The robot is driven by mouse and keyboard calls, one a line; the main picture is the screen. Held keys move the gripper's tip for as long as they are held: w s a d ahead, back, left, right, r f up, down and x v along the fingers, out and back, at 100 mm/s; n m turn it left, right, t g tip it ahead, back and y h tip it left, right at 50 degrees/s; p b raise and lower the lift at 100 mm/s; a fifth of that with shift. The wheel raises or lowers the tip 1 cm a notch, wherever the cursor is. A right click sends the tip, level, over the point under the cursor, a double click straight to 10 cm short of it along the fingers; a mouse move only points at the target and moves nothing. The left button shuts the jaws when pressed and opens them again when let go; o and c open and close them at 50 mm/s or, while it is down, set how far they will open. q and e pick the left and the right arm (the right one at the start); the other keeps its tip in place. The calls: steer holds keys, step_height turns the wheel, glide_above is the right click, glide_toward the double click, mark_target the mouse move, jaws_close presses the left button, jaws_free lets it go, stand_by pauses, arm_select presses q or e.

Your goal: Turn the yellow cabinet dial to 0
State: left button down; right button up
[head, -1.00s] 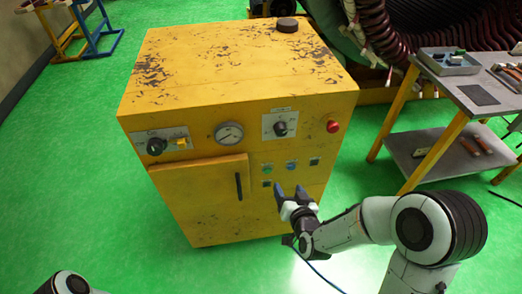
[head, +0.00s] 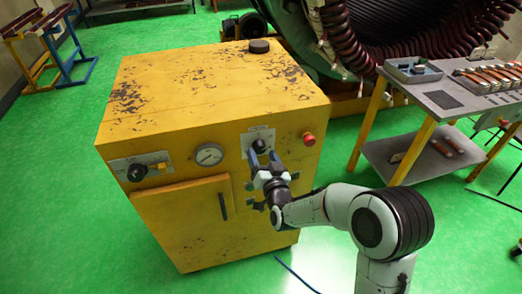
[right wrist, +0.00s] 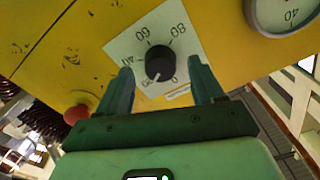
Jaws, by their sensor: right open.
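The yellow cabinet (head: 210,95) stands on the green floor. Its black dial (right wrist: 159,62) sits on a white plate (right wrist: 122,42) marked 40, 60 and 80 in the right wrist view. A pale mark shows at the dial's lower edge there; the exact number it points to is hard to read. In the head view the plate (head: 262,132) shows, with the dial partly hidden behind my fingers. My right gripper (head: 264,157) is open in front of the dial. In the right wrist view its fingers (right wrist: 160,75) lie either side of the dial, apart from it. My left gripper is out of view.
A round gauge (head: 209,155) is left of the dial and a red button (head: 309,139) right of it. A second black knob (head: 136,172) is at the panel's left. A grey work table (head: 440,97) stands at the right.

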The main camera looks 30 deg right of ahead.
steer(key=shift+x, duration=1.15)
steer(key=c, duration=1.1)
steer(key=shift+o, duration=0.2)
